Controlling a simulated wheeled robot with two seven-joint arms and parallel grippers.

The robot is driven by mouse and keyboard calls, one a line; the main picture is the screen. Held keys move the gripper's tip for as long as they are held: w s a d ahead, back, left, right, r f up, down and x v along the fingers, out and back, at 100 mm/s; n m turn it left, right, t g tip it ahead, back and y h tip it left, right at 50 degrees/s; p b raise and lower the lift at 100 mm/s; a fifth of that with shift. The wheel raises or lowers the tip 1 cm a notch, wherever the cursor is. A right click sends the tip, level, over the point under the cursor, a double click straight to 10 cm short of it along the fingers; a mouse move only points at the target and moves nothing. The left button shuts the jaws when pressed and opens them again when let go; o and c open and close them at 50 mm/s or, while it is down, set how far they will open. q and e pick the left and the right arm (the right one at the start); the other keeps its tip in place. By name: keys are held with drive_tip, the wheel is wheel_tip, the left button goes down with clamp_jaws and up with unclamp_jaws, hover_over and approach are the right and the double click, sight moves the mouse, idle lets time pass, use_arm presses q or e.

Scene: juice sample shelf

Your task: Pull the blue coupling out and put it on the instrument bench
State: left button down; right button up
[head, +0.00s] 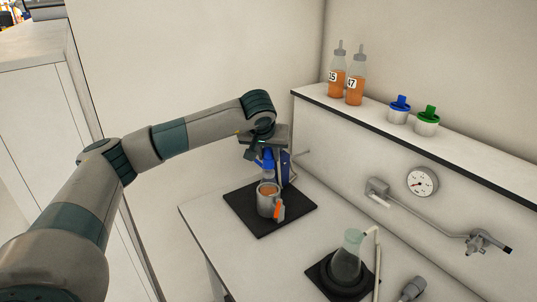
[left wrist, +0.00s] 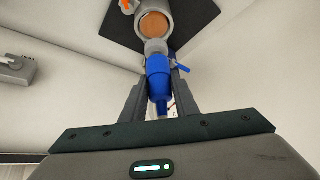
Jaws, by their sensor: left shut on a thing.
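The blue coupling (left wrist: 158,72) is between the fingers of my left gripper (left wrist: 160,80) in the left wrist view, and the gripper is shut on it. In the head view the blue coupling (head: 266,160) shows just below my left gripper (head: 262,155), above and behind a grey cup. A grey piece at the coupling's end lies close to the cup in the left wrist view; I cannot tell whether they touch. The instrument bench (head: 215,210) is the white top under the arm. My right gripper is not in view.
The grey cup (head: 266,205) with orange-brown contents and an orange part stands on a black mat (head: 243,213). A flask (head: 347,258) stands on a dark base in front. A shelf holds two orange bottles (head: 355,88), a blue-topped jar (head: 399,111) and a green-topped jar (head: 427,122). A gauge (head: 422,181) and tap (head: 480,242) are on the wall.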

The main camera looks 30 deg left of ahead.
use_arm(q)
drive_tip(key=shift+r, duration=0.2)
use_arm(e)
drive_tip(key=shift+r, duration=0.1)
use_arm(q)
drive_tip(key=shift+r+p, duration=0.8)
drive_tip(key=shift+r, duration=0.5)
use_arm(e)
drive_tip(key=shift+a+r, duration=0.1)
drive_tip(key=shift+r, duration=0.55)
